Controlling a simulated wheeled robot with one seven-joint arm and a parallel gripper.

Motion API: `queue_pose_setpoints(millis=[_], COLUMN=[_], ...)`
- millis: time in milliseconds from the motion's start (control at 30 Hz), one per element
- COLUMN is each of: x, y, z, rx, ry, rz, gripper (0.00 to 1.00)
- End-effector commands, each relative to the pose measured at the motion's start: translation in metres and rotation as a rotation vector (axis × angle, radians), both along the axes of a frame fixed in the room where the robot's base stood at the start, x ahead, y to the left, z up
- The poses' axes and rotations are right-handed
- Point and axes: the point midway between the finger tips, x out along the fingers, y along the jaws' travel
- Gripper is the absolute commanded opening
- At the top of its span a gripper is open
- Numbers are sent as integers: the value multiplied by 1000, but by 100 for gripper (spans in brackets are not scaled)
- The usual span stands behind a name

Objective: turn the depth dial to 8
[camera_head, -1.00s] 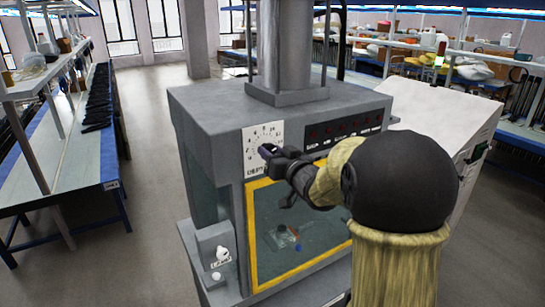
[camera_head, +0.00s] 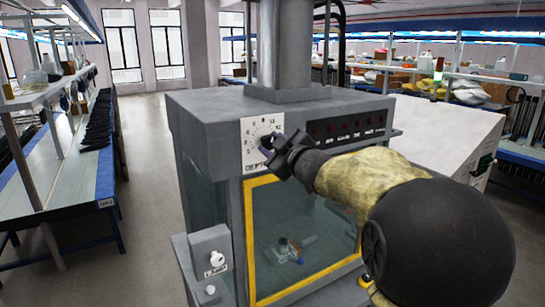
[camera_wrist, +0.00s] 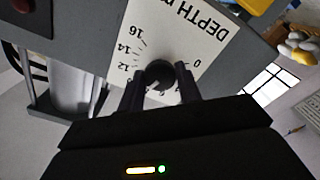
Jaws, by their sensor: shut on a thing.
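The depth dial (camera_wrist: 159,74) is a round black knob on a white scale plate (camera_wrist: 205,35) marked "DEPTH", seen upside down in the wrist view. Marks 0, 12, 14 and 16 show there; which number the knob points at I cannot tell. My gripper (camera_wrist: 160,90) is shut on the knob, one dark finger on each side of it. In the head view the plate (camera_head: 262,126) is on the machine's front, upper left. My gripper (camera_head: 272,152) reaches it from the right and hides the knob and the plate's lower right part.
The grey machine (camera_head: 215,112) has a row of red buttons (camera_head: 345,127) right of the plate. Below is a yellow-framed window (camera_head: 250,240) with small parts behind it. A white knob (camera_head: 217,258) sits on a box at lower left. Open floor lies left, before a workbench (camera_head: 60,170).

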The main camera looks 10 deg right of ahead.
Motion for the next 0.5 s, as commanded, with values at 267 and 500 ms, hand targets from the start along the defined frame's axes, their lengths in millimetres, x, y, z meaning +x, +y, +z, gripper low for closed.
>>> queue_pose_setpoints(millis=[267, 500], x=[0, 0], y=[0, 0], z=[-3, -2], rx=[-207, -306], ry=[-67, -99], rz=[1, 1], gripper=[12, 12])
